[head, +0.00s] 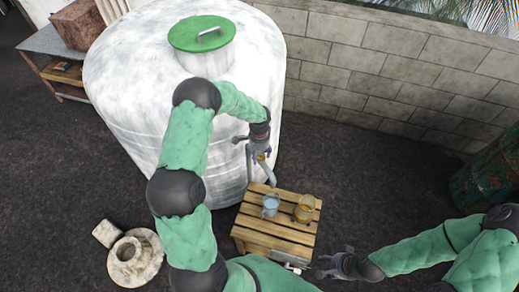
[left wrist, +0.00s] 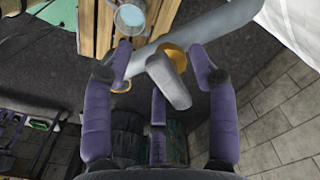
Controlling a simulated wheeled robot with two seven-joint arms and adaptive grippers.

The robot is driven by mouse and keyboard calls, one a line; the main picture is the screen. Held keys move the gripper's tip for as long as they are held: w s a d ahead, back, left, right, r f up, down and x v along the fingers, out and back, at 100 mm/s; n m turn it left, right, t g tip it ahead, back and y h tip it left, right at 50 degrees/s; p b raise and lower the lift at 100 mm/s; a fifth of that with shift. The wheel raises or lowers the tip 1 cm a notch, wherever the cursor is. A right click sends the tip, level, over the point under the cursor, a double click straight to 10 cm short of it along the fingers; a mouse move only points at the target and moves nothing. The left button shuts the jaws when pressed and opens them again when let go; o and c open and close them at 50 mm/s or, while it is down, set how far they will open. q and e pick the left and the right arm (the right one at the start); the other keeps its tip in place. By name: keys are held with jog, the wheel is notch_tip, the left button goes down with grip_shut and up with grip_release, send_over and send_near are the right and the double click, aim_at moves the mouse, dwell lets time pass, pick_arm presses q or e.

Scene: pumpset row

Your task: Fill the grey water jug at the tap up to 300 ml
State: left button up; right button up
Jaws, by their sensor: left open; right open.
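The grey water jug (head: 271,207) stands upright on a slatted wooden table, below the tap's pipe (head: 250,165). It looks pale blue inside; I cannot read its level. A round pale-blue top, apparently the jug (left wrist: 130,17), shows in the left wrist view. My left gripper (head: 258,152) is open at the tap in front of the white tank. In the left wrist view, the grey tap lever (left wrist: 170,82) lies between its spread purple fingers; contact is unclear. My right gripper (head: 333,268) is open and empty, low beside the table's right front corner.
An amber jug (head: 304,208) stands right of the grey jug on the wooden table (head: 270,240). The white tank (head: 130,75) with a green lid stands behind. A stone ring (head: 130,255) lies at lower left, and a rusty green drum (head: 490,175) stands at right.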

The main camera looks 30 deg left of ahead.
pick_arm(q)
jog(key=shift+f, duration=0.15)
grip_shut()
jog(key=c, duration=0.6)
grip_release()
jog(key=c, duration=0.4)
